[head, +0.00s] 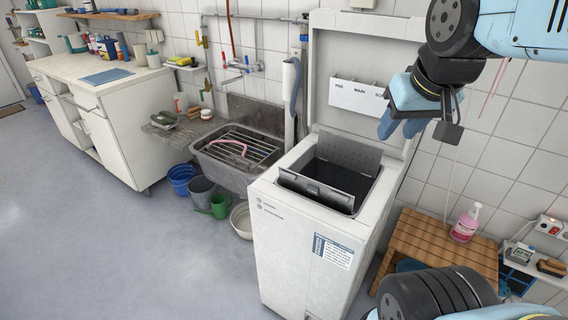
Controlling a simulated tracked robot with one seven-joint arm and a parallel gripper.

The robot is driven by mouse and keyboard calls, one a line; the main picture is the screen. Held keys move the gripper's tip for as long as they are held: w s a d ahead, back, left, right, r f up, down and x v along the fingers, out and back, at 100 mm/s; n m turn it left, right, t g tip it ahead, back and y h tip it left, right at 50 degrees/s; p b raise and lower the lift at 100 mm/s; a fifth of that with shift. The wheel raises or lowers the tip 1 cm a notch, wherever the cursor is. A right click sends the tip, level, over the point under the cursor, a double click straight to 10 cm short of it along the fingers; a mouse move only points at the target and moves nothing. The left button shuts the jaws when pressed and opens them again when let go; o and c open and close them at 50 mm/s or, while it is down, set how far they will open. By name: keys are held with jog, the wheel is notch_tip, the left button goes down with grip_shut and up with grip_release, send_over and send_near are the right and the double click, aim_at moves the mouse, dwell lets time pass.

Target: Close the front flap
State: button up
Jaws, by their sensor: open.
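A white top-loading washing machine (300,245) stands at the centre with its lid (365,55) raised. In its top opening are two grey metal drum flaps. The perforated rear flap (348,152) stands up at the back. The front flap (316,190) is at the front edge of the opening, tilted up and open. The dark drum interior (338,173) shows between them. My gripper (402,129) hangs above and to the right of the opening, in front of the raised lid. Its blue fingers are open and empty, apart from both flaps.
A stone sink (238,150) with a rack is left of the machine, with buckets (202,190) below it. A wooden stool (440,243) holding a pink soap bottle (466,223) stands to the right. The raised lid bounds the space behind the opening. The floor at front left is clear.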

jog(key=w+a+f+n+g, duration=0.1)
jog(key=w+a+n, duration=0.2)
jog(key=w, duration=0.5)
jog(key=n+g+h, duration=0.1)
jog(key=n+g, duration=0.2)
jog(key=n, duration=0.4)
send_near(287, 174)
jog(key=f, duration=0.5)
jog(key=w+f, duration=0.1)
jog(key=f, duration=0.2)
jog(key=shift+w+d, duration=0.1)
jog(key=shift+d, duration=0.3)
grip_shut()
jog(key=shift+f, duration=0.1)
